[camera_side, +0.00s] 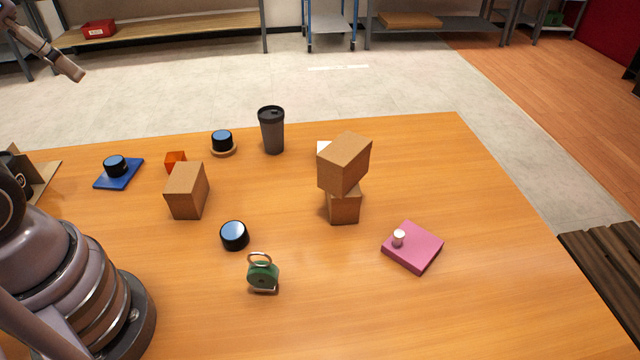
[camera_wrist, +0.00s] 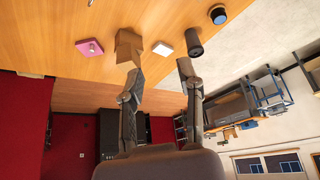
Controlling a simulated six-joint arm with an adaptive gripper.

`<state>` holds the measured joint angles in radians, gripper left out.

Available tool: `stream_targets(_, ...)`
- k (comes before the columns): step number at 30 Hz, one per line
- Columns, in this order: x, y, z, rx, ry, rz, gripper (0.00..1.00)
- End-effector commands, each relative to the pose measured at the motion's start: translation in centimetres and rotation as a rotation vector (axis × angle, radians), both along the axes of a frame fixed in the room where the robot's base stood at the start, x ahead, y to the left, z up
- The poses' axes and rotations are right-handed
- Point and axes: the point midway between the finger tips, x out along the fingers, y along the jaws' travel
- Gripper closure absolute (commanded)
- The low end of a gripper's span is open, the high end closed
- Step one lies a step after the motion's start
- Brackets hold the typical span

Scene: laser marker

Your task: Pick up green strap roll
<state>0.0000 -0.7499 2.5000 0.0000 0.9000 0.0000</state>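The green strap roll (camera_side: 263,276) stands near the front middle of the table in the side view, with a metal ring at its top. I cannot make it out in the wrist view. My gripper (camera_wrist: 160,74) shows in the wrist view with its two fingers spread apart and nothing between them. It is raised above the table, well away from the roll. A jointed grey piece at the upper left of the side view seems to be part of my arm.
A black puck with a blue top (camera_side: 234,236) sits just behind the roll. Cardboard boxes stand behind, one (camera_side: 187,190) left and a tilted one (camera_side: 345,163) on another (camera_side: 343,207). A pink pad (camera_side: 413,247) bears a white cylinder (camera_side: 398,238). A dark cup (camera_side: 272,131) stands farther back.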

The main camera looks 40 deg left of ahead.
Motion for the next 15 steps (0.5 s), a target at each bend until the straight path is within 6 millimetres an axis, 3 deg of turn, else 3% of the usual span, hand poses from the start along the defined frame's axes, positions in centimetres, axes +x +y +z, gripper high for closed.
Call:
stream_targets(8,0.9,-0.4,-0.5,-0.007,0.082,-0.038,0.64)
stream_targets(15,5.2,-2.5,-3.3,-0.098,0.424,-0.242,0.64)
